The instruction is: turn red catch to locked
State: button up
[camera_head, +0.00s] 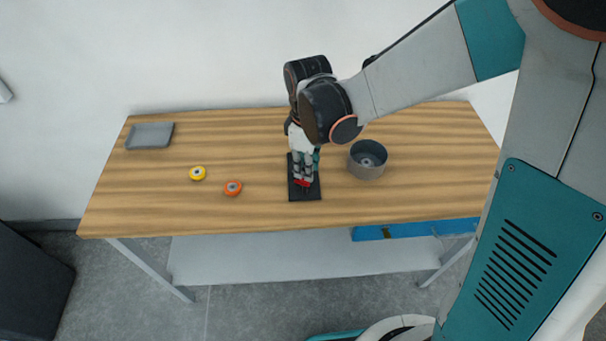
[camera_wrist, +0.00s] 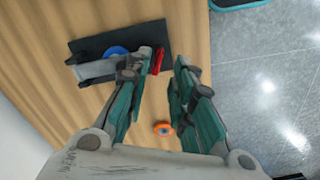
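The red catch (camera_head: 303,183) is at the front part of a black base plate (camera_head: 306,194) in the middle of the table. In the wrist view the red catch (camera_wrist: 157,61) shows between the lines of my two fingertips, with gaps at its sides. My gripper (camera_head: 303,172) points down over the plate and hides much of the device. In the wrist view my gripper (camera_wrist: 157,68) has its fingers apart, with nothing seen clamped. A blue ring (camera_wrist: 116,51) shows on the device beside the catch. I cannot tell which position the catch is in.
A grey round pot (camera_head: 367,160) stands right of the plate. An orange roll (camera_head: 233,188) and a yellow roll (camera_head: 198,173) lie to the left. A grey tray (camera_head: 149,136) is at the back left. The table's front edge is near the plate.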

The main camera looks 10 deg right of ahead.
aim_at(302, 181)
jog(key=shift+f+b, duration=1.2)
jog(key=shift+f, duration=1)
jog(key=shift+c, duration=0.2)
grip_shut()
